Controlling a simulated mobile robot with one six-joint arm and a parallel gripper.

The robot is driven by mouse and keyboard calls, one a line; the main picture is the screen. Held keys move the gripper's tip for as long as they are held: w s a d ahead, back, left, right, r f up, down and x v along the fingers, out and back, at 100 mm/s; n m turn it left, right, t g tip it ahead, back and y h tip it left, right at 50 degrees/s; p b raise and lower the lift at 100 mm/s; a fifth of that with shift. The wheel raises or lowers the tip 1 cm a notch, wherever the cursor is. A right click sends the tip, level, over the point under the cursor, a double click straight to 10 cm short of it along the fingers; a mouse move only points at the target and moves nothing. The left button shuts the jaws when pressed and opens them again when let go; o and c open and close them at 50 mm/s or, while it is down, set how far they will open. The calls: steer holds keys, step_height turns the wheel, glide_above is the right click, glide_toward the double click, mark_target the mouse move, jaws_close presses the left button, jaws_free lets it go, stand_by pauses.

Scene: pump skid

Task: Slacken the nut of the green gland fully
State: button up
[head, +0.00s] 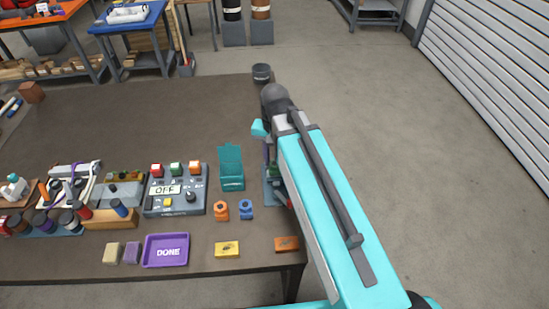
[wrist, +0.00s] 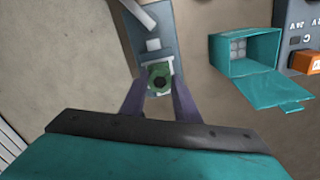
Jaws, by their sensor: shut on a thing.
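The green gland (wrist: 160,77) shows in the wrist view as a green nut with a dark round centre, on a grey-blue fixture (wrist: 156,28). My gripper (wrist: 160,92) has one finger on each side of the nut and is shut on it. How far the nut is turned cannot be told. In the head view my teal arm covers most of the fixture (head: 269,193), and the gland and fingertips are largely hidden behind it.
Left of the fixture in the head view are an open teal box (head: 231,178), a control box reading OFF (head: 177,207), an orange part (head: 220,210) and a blue part (head: 246,209). A purple DONE tray (head: 166,265) lies near the front edge. The table's back is mostly clear.

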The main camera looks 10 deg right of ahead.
steer(key=n, duration=0.5)
steer(key=shift+n+p, duration=0.3)
steer(key=shift+p, duration=0.1)
steer(key=n, duration=0.4)
steer(key=shift+n, duration=0.3)
steer(key=o, duration=1.1)
steer(key=shift+c, duration=0.2)
steer(key=shift+r+p, duration=0.1)
steer(key=shift+p, duration=0.2)
step_height(320, 180, up, 14)
steer(key=p, duration=0.9)
steer(key=shift+f, duration=0.2)
